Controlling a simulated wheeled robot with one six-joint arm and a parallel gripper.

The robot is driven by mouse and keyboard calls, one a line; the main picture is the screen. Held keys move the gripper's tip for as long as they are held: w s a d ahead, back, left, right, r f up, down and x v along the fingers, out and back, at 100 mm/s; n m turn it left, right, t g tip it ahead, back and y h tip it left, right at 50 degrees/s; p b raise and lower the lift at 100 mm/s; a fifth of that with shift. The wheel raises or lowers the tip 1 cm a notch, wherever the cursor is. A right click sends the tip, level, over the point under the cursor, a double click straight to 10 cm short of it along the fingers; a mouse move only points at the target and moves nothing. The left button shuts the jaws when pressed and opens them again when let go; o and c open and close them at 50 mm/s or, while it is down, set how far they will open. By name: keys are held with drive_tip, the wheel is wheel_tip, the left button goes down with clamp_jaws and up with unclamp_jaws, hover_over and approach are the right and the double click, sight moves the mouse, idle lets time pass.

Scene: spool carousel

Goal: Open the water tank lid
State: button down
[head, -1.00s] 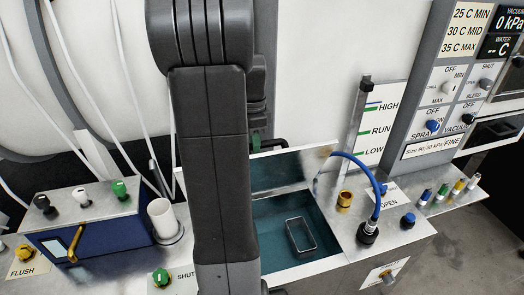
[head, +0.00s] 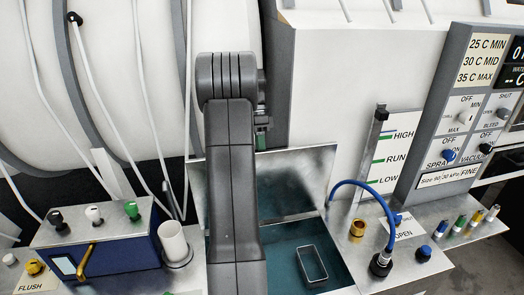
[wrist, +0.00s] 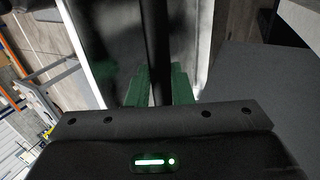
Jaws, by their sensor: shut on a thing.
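The water tank lid (head: 297,180) is a metal panel that stands raised at the back edge of the tank, steeply tilted up. The tank (head: 345,268) is open below it, with teal water and a pale rectangular frame (head: 312,263) inside. In the head view my arm covers the lid's left part and most of my gripper; a bit of green finger (head: 262,126) shows near the lid's top edge. In the wrist view my gripper (wrist: 160,88) has its green fingers closed on a dark bar (wrist: 158,45), seemingly the lid's handle.
A blue hose (head: 362,187) arches from a black fitting right of the tank, near a brass fitting (head: 357,230). A white cup (head: 173,242) and a blue box (head: 110,250) with knobs stand left. A level gauge (head: 376,150) and control panel (head: 455,110) rise at right.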

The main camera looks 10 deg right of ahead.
drive_tip(key=shift+a+f, duration=0.1)
drive_tip(key=shift+f, duration=0.3)
drive_tip(key=c, duration=1.4)
unclamp_jaws()
drive_tip(key=shift+o, duration=0.5)
drive_tip(key=shift+w, duration=0.25)
drive_tip(key=shift+s+r, duration=0.1)
drive_tip(key=shift+r, duration=0.1)
